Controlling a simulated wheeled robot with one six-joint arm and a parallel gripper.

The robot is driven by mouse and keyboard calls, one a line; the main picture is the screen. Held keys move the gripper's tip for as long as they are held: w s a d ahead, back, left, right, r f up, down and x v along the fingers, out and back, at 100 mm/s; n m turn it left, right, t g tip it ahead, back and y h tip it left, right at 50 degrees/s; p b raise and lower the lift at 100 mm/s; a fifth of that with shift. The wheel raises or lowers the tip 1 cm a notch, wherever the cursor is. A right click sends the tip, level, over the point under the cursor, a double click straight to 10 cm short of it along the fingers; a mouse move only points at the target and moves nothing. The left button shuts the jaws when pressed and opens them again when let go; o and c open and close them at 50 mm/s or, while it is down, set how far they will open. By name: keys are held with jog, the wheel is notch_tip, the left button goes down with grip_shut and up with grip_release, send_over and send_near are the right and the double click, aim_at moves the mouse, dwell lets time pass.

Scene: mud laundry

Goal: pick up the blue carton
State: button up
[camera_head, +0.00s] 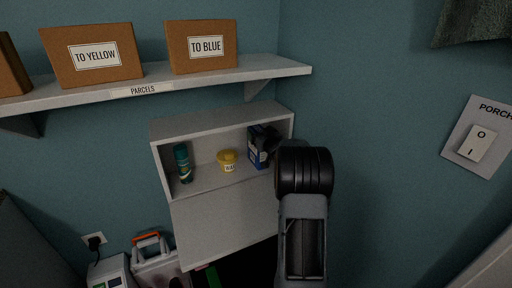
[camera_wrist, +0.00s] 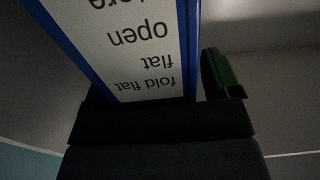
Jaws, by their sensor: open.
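The blue carton (camera_head: 256,152) stands at the right end of the open wall cabinet, and its right part is hidden by my gripper. My gripper (camera_head: 271,140) is dark, open and right at the carton; its fingertips are hard to make out. In the wrist view the carton (camera_wrist: 140,45) fills the upper middle, with blue edges and a pale label reading upside down "fold flat", "flat", "open". A dark green piece (camera_wrist: 218,72) shows just right of the carton there. I cannot tell whether any finger touches the carton.
A yellow tub (camera_head: 228,160) and a green can (camera_head: 182,163) stand left of the carton in the cabinet (camera_head: 205,127). The cabinet's walls and top are close around my gripper.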

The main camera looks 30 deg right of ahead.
jog(key=shift+w, duration=0.2)
jog(key=shift+c, duration=0.4)
jog(key=c, duration=1.2)
